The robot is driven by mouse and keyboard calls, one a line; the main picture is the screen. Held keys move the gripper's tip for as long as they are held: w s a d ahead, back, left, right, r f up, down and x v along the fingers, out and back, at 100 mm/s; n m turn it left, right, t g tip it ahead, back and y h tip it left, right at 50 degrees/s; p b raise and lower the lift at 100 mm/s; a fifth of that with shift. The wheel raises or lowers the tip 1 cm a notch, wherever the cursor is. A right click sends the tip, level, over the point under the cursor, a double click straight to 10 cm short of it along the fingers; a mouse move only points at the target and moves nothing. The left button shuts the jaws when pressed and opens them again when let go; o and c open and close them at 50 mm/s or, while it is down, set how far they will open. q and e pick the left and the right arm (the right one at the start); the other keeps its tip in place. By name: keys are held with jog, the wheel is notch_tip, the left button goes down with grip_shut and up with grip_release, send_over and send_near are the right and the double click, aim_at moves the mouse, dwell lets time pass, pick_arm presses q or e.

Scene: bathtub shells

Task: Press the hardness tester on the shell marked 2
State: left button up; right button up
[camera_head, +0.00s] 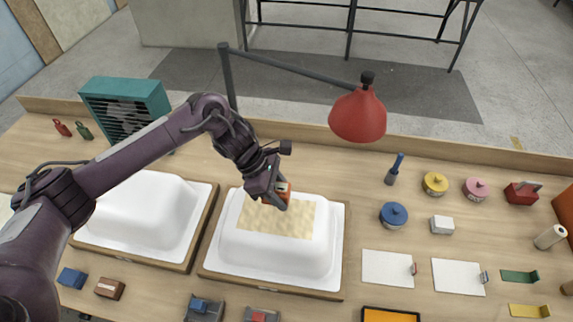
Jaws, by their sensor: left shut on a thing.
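My left gripper (271,181) is shut on a small orange-red device with a pale face, which looks like the hardness tester (283,192). The fingers hide part of it. It is over the back part of the right-hand white shell (263,259), at the far edge of a tan, mottled patch (290,216) on the shell's top. I cannot tell whether it touches the shell. Another white shell (150,207) lies to the left, partly behind my left arm. I cannot read a number on either shell. My right gripper is not in view.
A red lamp (358,113) hangs over the back of the bench. A teal vented box (126,108) stands at the back left. Lidded tins (393,214), white cards (388,268) and small tools fill the right side. Small blocks and trays (205,307) lie along the front.

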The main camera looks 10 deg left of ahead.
aim_at(288, 217)
pick_arm(q)
jog(key=shift+w, duration=0.25)
jog(key=shift+s+r, duration=0.1)
jog(key=shift+s, duration=0.1)
jog(key=shift+s+f+b, duration=0.2)
jog(key=shift+s+b, duration=0.1)
jog(key=shift+s, duration=0.35)
jog(key=shift+f+b, duration=0.35)
jog(key=shift+f, duration=0.55)
jog(key=f, duration=0.2)
jog(key=f+b, duration=0.1)
jog(key=shift+w+f, duration=0.1)
jog(key=shift+w, duration=0.15)
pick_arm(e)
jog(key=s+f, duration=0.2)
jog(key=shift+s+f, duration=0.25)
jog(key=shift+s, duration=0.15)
pick_arm(q)
jog(key=shift+f, duration=0.1)
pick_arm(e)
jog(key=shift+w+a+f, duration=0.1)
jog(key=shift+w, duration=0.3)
pick_arm(q)
jog(key=shift+f+b, duration=0.35)
jog(key=shift+b, duration=0.3)
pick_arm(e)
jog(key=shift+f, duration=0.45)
